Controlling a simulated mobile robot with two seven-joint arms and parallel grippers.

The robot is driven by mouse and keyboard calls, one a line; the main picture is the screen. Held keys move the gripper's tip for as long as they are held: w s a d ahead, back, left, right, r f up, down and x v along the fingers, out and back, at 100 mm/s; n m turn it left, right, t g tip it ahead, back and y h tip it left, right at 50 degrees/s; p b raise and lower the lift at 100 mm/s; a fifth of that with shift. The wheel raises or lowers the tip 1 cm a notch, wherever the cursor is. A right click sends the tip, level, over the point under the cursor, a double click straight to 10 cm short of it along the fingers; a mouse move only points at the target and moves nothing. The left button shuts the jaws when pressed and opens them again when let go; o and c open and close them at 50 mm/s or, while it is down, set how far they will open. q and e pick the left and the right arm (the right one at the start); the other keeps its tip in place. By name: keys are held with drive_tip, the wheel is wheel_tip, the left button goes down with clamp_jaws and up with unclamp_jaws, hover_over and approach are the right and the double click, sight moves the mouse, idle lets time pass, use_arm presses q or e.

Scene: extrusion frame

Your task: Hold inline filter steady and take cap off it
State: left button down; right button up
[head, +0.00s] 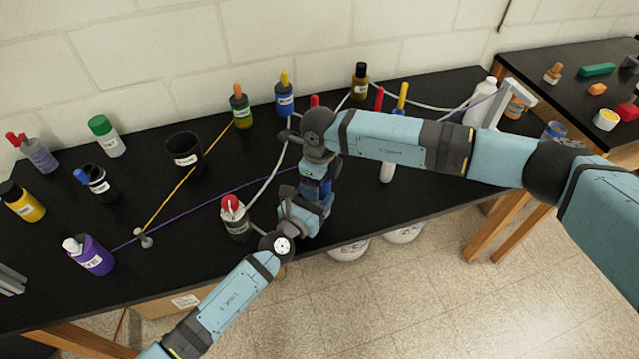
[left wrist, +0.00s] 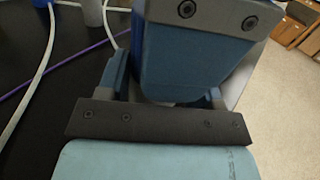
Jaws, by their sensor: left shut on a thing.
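My left gripper (head: 314,200) reaches up from the bottom left and meets my right gripper (head: 320,170) above the front of the black table. The two overlap closely, and blue finger parts show between them. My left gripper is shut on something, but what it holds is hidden. In the left wrist view the large blue and grey body of my right gripper (left wrist: 195,50) fills the middle and covers my left fingertips. I cannot tell whether the right jaws are open. I cannot make out the inline filter or its cap in either view.
A red-capped bottle (head: 236,218) stands just left of my left gripper. A white cylinder (head: 387,170) stands under my right forearm. Bottles and a black cup (head: 184,148) stand to the left. White tubing (head: 273,170) and purple and yellow cords cross the table (head: 150,190).

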wheel_tip(320, 180, up, 6)
drive_tip(key=shift+f, duration=0.15)
drive_tip(key=shift+c, duration=0.5)
drive_tip(key=shift+f, duration=3.9)
drive_tip(key=c, duration=0.9)
drive_tip(key=o, duration=1)
drive_tip(key=shift+r, duration=2.3)
use_arm(q)
drive_tip(key=shift+c, duration=0.9)
unclamp_jaws()
